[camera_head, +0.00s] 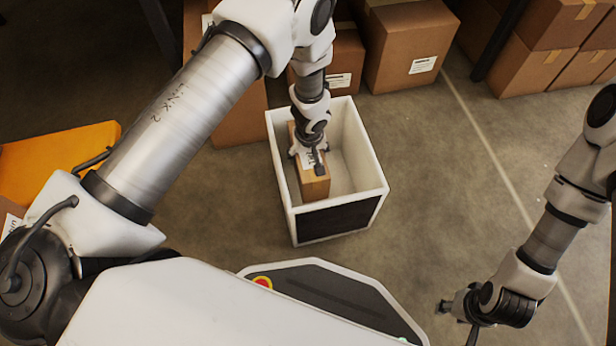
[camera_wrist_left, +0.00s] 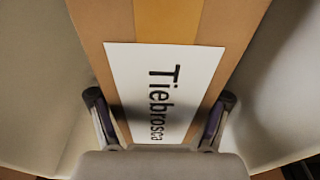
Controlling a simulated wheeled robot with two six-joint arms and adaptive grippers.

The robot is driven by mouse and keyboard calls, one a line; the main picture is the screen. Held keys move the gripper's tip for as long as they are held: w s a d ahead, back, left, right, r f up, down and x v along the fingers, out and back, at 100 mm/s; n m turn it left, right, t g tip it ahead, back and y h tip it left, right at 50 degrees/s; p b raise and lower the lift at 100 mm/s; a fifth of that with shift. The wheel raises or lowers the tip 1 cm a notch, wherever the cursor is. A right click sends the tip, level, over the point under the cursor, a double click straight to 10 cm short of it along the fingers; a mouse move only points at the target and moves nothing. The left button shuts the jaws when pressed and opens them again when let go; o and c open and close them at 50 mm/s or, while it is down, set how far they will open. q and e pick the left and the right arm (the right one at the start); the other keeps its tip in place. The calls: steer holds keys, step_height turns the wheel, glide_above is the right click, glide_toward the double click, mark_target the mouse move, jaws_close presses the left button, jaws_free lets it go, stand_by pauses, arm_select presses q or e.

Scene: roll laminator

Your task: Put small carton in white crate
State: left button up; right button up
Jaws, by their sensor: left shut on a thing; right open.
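The small carton (camera_head: 315,184) is brown, with a white label, and sits inside the white crate (camera_head: 375,165), along its left side. In the left wrist view the carton (camera_wrist_left: 250,20) fills the middle, with a tan tape strip and a label reading "Tiebrosca". My left gripper (camera_head: 309,156) reaches down into the crate and is shut on the carton. Its fingers (camera_wrist_left: 159,118) lie on either side of the carton. Whether the carton touches the crate floor is hidden. My right gripper (camera_head: 458,318) is open and empty, low at the right, away from the crate.
Large cardboard boxes (camera_head: 405,50) stand behind the crate, with more boxes (camera_head: 545,65) at the far right. An orange surface (camera_head: 50,160) lies at the left. The concrete floor (camera_head: 450,170) right of the crate is clear.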

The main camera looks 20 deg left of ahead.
mark_target(309, 154)
arm_select(q)
step_height(309, 154, down, 9)
steer(key=b, duration=0.6)
steer(key=shift+f, duration=0.1)
steer(key=o, duration=1.7)
steer(key=shift+c, duration=0.2)
steer(key=shift+r+p, duration=0.35)
steer(key=shift+r, duration=0.1)
steer(key=r+p, duration=0.2)
steer(key=r, duration=0.1)
steer(key=s+r+p, duration=0.1)
steer(key=r+p, duration=0.2)
steer(key=r, duration=0.1)
steer(key=r+p, duration=0.3)
steer(key=r, duration=0.1)
steer(key=shift+s+d+r, duration=0.15)
steer(key=shift+d, duration=0.25)
